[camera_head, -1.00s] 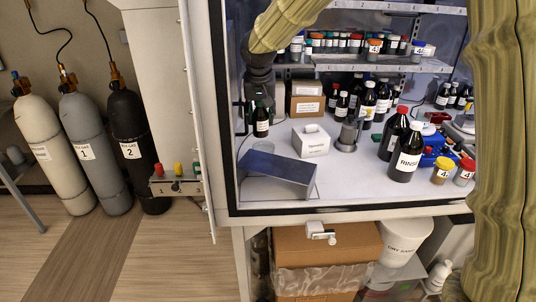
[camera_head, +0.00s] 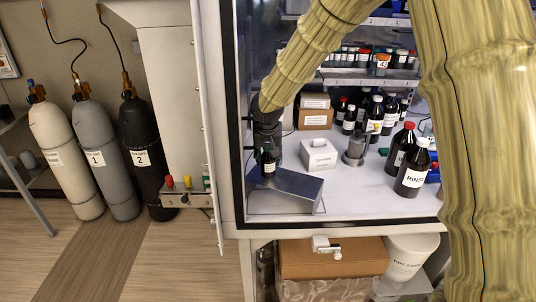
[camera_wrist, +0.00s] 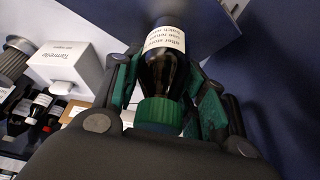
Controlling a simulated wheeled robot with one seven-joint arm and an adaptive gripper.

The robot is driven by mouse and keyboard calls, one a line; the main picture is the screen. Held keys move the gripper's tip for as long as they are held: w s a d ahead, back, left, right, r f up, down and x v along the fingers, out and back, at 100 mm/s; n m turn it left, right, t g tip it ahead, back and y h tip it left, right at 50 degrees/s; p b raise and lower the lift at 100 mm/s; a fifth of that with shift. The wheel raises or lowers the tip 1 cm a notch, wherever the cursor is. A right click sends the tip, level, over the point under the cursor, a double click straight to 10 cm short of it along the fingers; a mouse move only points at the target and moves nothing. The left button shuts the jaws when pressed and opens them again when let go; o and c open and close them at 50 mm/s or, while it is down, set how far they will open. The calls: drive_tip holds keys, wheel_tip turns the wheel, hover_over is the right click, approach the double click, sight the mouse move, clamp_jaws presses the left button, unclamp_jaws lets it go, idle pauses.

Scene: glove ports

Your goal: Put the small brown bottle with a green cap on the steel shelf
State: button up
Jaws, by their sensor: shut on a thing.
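The small brown bottle (camera_head: 268,161) is held upright in my gripper (camera_head: 267,143) at the left of the enclosure. Its lower end overlaps the top of the low steel shelf (camera_head: 292,187) in the head view; I cannot tell whether it touches. In the wrist view, my gripper's green-padded fingers (camera_wrist: 165,88) stand on both sides of the bottle (camera_wrist: 166,73). Its green cap (camera_wrist: 160,113) faces the camera, and a white label shows farther down.
A white wipes box (camera_head: 319,155) stands just right of the steel shelf, with a grey metal holder (camera_head: 355,150) beyond it. Dark bottles stand at the back, and a large RINSE bottle (camera_head: 412,170) at the right. The enclosure's left frame (camera_head: 229,130) is close to my gripper.

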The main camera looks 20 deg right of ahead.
drive_tip(key=shift+s+r, duration=0.15)
drive_tip(key=shift+s, duration=0.05)
drive_tip(key=o, duration=1.2)
drive_tip(key=shift+w+f, duration=0.1)
drive_tip(key=shift+f, duration=0.1)
drive_tip(key=shift+c, duration=0.2)
drive_tip(key=shift+r, duration=0.1)
drive_tip(key=shift+r, duration=0.15)
drive_tip(key=b+v, duration=0.2)
drive_tip(key=v, duration=0.9)
drive_tip(key=shift+s+r+b, duration=0.25)
drive_tip(key=shift+r+b, duration=0.1)
drive_tip(key=shift+a, duration=0.1)
